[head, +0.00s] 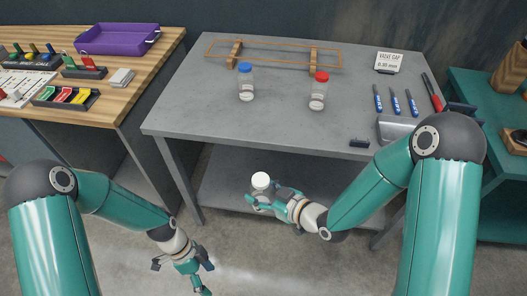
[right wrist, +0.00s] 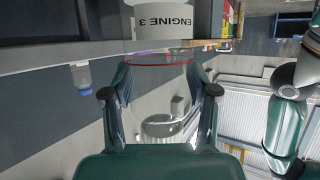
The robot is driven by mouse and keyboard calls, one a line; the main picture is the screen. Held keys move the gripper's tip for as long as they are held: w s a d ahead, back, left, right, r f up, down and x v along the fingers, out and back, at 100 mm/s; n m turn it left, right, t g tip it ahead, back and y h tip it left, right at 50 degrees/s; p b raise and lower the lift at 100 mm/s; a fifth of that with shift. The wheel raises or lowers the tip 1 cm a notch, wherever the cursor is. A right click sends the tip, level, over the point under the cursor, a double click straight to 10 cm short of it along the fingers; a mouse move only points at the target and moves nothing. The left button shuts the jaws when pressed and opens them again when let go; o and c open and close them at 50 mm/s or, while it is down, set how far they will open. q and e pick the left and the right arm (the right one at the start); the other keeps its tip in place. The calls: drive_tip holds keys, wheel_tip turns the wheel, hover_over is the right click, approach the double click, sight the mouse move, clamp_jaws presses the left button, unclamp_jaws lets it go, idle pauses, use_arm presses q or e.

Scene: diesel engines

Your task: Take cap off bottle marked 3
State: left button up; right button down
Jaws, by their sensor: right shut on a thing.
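A clear bottle with a white cap (head: 261,180) is held in front of the grey table by my right gripper (head: 262,200). Its fingers are shut around the bottle's body, and the cap stands clear above them, on the bottle. In the right wrist view the bottle's white label (right wrist: 160,24) reads "ENGINE 3", upside down, beyond the right gripper's fingers (right wrist: 158,75). My left gripper (head: 200,286) is low at the left, pointing down, away from the bottle. Its fingers show nearly edge-on, so I cannot tell their opening.
A blue-capped bottle (head: 246,84) and a red-capped bottle (head: 318,92) stand on the grey table (head: 210,110). Behind them is a wooden rack (head: 275,52). Blue-handled tools (head: 394,102), a grey tray (head: 394,131) and a "VALVE CAP" sign (head: 389,62) lie at the right. The table's front middle is clear.

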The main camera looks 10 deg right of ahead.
use_arm(q)
drive_tip(key=w+r+m+y, duration=0.2)
drive_tip(key=w+r+m, duration=0.3)
drive_tip(key=w+m, duration=0.35)
wheel_tip(320, 180, up, 26)
drive_tip(key=m+t+y, duration=0.2)
drive_tip(key=m+t, duration=0.2)
drive_tip(key=m, duration=0.9)
hover_over(265, 176)
drive_tip(key=shift+a, duration=0.2)
drive_tip(key=shift+d+f, duration=0.15)
drive_tip(key=shift+d, duration=0.05)
drive_tip(key=shift+f, duration=3.8)
